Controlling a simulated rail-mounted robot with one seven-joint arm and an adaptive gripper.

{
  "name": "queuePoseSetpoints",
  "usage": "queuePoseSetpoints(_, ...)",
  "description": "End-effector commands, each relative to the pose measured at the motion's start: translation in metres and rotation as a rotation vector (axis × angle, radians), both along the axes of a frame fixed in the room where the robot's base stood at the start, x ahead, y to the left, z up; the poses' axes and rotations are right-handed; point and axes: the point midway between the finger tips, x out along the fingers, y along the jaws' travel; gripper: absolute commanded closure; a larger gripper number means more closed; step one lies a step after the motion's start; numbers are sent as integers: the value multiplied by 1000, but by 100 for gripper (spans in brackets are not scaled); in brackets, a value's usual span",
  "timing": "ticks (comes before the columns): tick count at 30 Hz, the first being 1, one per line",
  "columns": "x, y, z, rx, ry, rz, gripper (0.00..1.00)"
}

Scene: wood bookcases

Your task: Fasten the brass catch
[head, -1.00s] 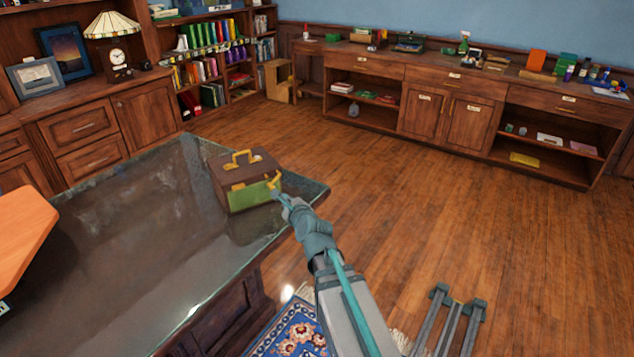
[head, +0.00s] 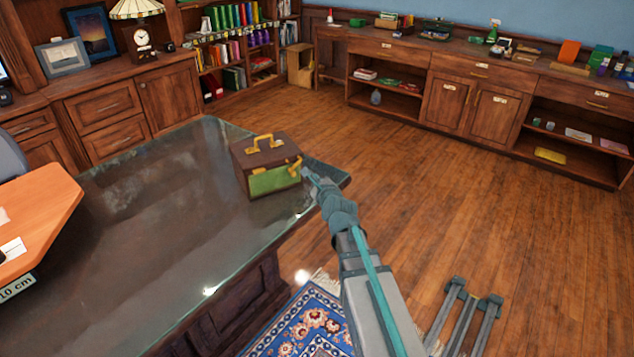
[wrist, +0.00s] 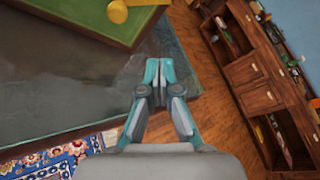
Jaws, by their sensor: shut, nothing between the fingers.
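A small box (head: 260,181) with a brown lid, a green front and a brass handle (head: 264,143) on top stands on the glass-topped desk (head: 180,215), close to its right corner. The lid looks down. The brass catch (head: 295,167) is at the box's right front edge; whether it is fastened I cannot tell. My gripper (head: 306,173) is just right of the catch, with a small gap apparent. In the wrist view my gripper (wrist: 159,66) is shut and empty, beside the green box side (wrist: 70,22). A rounded brass part (wrist: 117,12) shows at the top.
An orange board (head: 40,215) lies at the left, over the desk. A blue patterned rug (head: 300,325) is on the floor by the desk. Open wooden floor (head: 430,210) lies to the right, before a low cabinet (head: 470,100). Bookshelves stand behind.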

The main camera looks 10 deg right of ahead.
Motion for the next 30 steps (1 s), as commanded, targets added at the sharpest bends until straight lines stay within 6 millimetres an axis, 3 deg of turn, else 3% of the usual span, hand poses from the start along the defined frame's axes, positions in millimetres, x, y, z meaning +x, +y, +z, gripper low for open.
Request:
queuePoseSetpoints(1, 15, 0, -4, 0, 1, 1, 100)
queuePoseSetpoints(9, 66, 3, -17, 0, 0, 1, 100)
queuePoseSetpoints(12, 59, 12, -1, -1, -2, 2, 100)
queuePoseSetpoints(18, 55, 23, 12, -1, -1, 1, 100)
queuePoseSetpoints(30, 55, 26, 16, 0, -1, -1, 100)
